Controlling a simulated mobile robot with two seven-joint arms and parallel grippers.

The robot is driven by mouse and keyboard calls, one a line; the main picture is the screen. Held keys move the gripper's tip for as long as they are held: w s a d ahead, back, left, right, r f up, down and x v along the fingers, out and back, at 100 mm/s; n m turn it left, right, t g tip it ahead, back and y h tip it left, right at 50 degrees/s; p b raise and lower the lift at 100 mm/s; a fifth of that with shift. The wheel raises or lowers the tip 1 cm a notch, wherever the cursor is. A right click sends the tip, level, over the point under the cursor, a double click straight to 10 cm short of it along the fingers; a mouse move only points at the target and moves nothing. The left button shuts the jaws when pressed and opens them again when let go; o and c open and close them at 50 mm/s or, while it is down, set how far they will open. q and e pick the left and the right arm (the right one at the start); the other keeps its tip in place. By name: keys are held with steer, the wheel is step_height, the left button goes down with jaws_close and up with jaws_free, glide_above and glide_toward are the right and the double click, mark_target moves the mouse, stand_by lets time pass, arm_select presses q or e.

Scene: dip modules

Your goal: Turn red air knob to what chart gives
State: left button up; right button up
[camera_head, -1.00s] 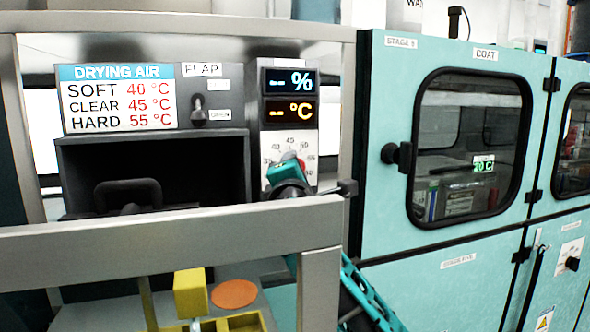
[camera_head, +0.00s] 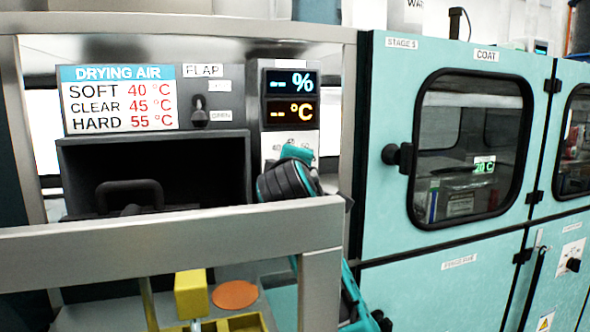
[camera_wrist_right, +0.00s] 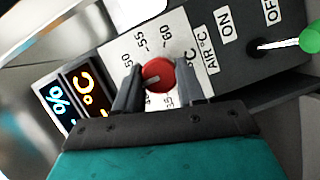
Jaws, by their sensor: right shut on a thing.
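The red air knob (camera_wrist_right: 157,76) sits on a white dial plate (camera_wrist_right: 120,51) in the right wrist view. My right gripper (camera_wrist_right: 158,88) has a finger on each side of the knob and is shut on it. A pale line on the knob points toward the lower left of that view; the nearest number is partly hidden. In the head view my right gripper (camera_head: 290,165) covers the knob and most of the dial. The chart (camera_head: 120,99) reads soft 40 °C, clear 45 °C, hard 55 °C. My left gripper is not in view.
The percent display (camera_head: 290,82) and °C display (camera_head: 290,112) show dashes. A flap lever (camera_head: 199,112) is left of them. A metal rail (camera_head: 170,240) crosses in front. A green-tipped switch (camera_wrist_right: 309,39) lies right of the dial. A teal cabinet (camera_head: 450,240) stands at the right.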

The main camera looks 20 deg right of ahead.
stand_by(0.5)
steer(key=o, duration=1.1)
steer(key=shift+c, duration=0.2)
steer(key=v, duration=0.7)
steer(key=shift+s+b, duration=0.2)
steer(key=shift+b, duration=0.2)
